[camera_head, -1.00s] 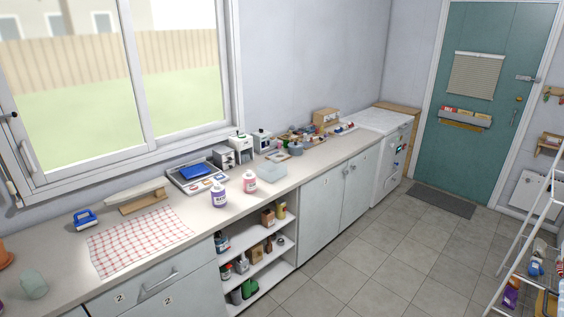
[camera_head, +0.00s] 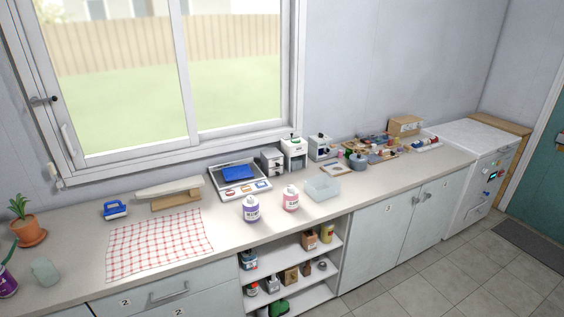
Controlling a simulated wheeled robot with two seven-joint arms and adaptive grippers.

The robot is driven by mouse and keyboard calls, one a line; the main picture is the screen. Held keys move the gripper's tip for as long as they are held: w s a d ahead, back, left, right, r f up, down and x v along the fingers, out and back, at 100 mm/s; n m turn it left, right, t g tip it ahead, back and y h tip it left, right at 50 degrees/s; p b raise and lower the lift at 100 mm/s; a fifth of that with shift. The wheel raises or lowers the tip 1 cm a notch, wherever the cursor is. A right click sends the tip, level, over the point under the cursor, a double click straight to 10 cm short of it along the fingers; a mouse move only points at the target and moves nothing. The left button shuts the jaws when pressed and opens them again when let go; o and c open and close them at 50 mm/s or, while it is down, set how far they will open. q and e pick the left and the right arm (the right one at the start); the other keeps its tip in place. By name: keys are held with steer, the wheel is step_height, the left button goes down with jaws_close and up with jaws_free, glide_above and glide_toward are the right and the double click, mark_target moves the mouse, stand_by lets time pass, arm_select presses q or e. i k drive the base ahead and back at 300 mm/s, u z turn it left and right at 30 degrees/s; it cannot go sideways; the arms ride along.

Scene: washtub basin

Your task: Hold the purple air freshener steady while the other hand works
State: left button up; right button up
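A purple bottle with a white label (camera_head: 252,209) stands upright on the counter, right of the checked cloth. At the left edge of the view a purple container (camera_head: 7,283) with white marks is partly cut off by the frame. I cannot tell which of these two is the air freshener. A pink bottle with a white label (camera_head: 291,198) stands right of the purple bottle. Neither of my grippers is in view.
The counter (camera_head: 235,235) runs along the wall under the window. On it are a red-checked cloth (camera_head: 158,245), a blue iron (camera_head: 115,209), a potted plant (camera_head: 30,236), a clear bin (camera_head: 322,188) and a tray with a blue item (camera_head: 238,182). Open shelves (camera_head: 310,298) are below.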

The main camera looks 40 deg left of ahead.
mark_target(250, 199)
steer(key=i, duration=2.15)
steer(key=u, duration=2.75)
